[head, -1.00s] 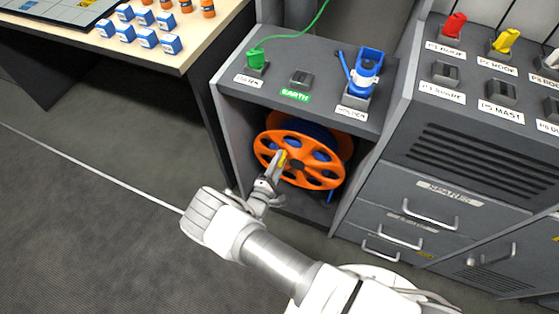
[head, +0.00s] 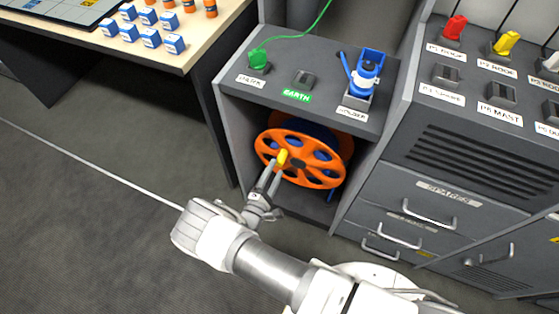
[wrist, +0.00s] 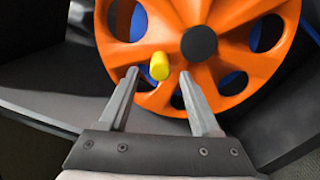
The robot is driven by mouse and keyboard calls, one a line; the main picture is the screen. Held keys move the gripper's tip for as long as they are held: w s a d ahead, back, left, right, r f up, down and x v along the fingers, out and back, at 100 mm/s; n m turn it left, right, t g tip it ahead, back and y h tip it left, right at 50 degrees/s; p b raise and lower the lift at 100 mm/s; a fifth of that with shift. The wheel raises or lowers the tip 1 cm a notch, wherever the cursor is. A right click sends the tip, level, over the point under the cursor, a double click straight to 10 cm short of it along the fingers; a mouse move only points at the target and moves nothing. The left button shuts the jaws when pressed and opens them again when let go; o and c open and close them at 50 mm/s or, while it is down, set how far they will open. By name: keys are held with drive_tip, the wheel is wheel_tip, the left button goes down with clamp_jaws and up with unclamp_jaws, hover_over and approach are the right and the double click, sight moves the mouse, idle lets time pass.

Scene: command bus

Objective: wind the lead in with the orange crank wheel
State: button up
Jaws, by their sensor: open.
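The orange crank wheel (head: 313,173) stands upright in the open bay of the grey cabinet, with blue lead (head: 331,138) showing behind it. Its yellow handle (head: 282,157) sticks out on the left part of the wheel face. In the wrist view the wheel (wrist: 225,75) fills the upper middle, with a dark hub and the yellow handle (wrist: 159,66) left of it. My gripper (head: 272,170) is open in front of the wheel. In the wrist view my gripper's fingertips (wrist: 157,73) lie on either side of the handle, with gaps; whether they reach its depth is unclear.
The bay's side walls (head: 232,140) are close around the wheel. Above it, the cabinet top carries a green plug (head: 258,59) and a blue connector (head: 365,70) in a holder. Drawers with handles (head: 400,236) stand to the right. A table (head: 165,58) with blue boxes is upper left.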

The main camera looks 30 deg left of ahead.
drive_tip(key=s+d+p, duration=0.1)
drive_tip(key=s, duration=1.1)
drive_tip(key=shift+s+d, duration=0.2)
drive_tip(key=shift+d, duration=0.05)
